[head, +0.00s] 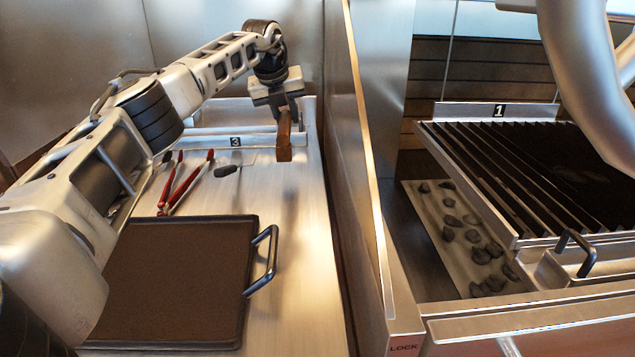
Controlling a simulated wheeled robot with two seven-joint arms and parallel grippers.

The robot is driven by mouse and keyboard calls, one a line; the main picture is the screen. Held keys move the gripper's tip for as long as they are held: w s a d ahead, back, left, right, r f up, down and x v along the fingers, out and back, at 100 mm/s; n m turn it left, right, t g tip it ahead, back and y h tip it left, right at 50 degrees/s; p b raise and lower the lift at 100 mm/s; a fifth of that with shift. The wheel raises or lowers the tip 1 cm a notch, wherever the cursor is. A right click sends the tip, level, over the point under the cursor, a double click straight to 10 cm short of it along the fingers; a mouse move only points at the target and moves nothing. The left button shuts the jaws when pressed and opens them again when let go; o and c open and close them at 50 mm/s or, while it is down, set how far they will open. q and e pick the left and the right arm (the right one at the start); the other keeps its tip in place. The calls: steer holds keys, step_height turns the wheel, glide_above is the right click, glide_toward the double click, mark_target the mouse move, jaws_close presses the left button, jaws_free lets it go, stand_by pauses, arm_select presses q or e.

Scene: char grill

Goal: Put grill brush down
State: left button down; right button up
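The grill brush (285,138) shows as a brown wooden block-like piece at the back of the left steel counter, below my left gripper (284,108). The gripper points down, with its fingers at the top of the brush, and looks shut on it. The brush stands roughly upright, end towards me. Its far part is hidden, and I cannot tell whether its underside touches the counter. My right gripper is not in view; only a pale arm shows at the upper right.
Red-handled tongs (185,183) and a dark-handled spatula (228,170) lie on the counter (300,270). A dark griddle plate (180,275) lies in front. A tall steel divider (362,170) separates the counter from the grill grate (540,165), with coals (473,236) below.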

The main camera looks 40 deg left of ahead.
mark_target(286, 126)
arm_select(q)
steer(key=shift+w+f+b, duration=0.15)
steer(key=shift+f+b, duration=0.15)
steer(key=shift+f, duration=0.6)
step_height(286, 126, down, 4)
steer(key=shift+f, duration=2.5)
steer(key=shift+f, duration=0.1)
steer(key=c, duration=1.2)
jaws_free()
steer(key=v, duration=1.2)
steer(key=shift+d, duration=0.1)
